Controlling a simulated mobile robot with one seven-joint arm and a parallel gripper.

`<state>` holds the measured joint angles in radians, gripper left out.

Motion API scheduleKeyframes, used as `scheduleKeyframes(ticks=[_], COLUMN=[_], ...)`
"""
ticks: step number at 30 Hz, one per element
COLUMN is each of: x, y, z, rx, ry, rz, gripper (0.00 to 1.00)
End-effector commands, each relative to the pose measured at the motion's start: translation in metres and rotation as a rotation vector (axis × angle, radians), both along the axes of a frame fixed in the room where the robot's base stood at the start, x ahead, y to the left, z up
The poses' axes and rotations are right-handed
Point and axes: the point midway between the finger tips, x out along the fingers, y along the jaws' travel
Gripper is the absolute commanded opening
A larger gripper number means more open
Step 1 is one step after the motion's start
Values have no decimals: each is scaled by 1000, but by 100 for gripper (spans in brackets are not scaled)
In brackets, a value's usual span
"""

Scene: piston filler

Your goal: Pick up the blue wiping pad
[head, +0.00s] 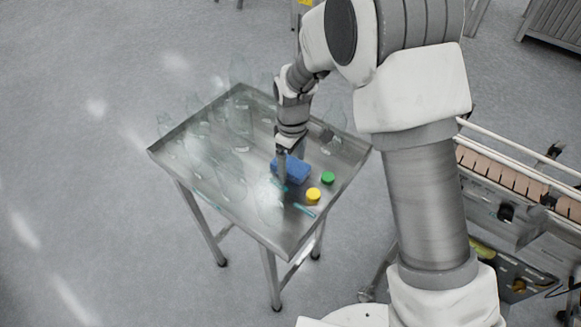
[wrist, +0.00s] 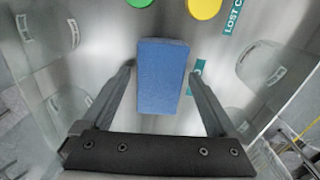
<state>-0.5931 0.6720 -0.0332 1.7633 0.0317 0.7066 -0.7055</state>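The blue wiping pad (head: 293,168) is a blue block lying on the metal table, near its right side. In the wrist view the pad (wrist: 163,78) lies upper centre, lengthwise between the two fingers. My gripper (wrist: 161,73) is open, with one finger along each long side of the pad and a narrow gap on both sides. In the head view my gripper (head: 283,163) points down at the pad's left end and hides part of it. Whether the fingertips are down at the table's height I cannot tell.
The metal table (head: 180,134) has a raised rim. Yellow (head: 313,195) and green (head: 327,178) caps lie close right of the pad. Several clear bottles (head: 229,183) stand around it. A teal label (head: 304,210) lies near the front. A conveyor (head: 515,170) stands at the right.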

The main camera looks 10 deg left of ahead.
Motion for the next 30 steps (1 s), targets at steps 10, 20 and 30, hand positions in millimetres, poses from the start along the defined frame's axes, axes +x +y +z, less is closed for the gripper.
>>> scheduleKeyframes(ticks=[10, 20, 30], x=[0, 0, 1], y=[0, 0, 1], z=[0, 2, 45], rx=[0, 1, 4], ry=[0, 0, -4], rz=[0, 0, -1], gripper=[28, 18, 18])
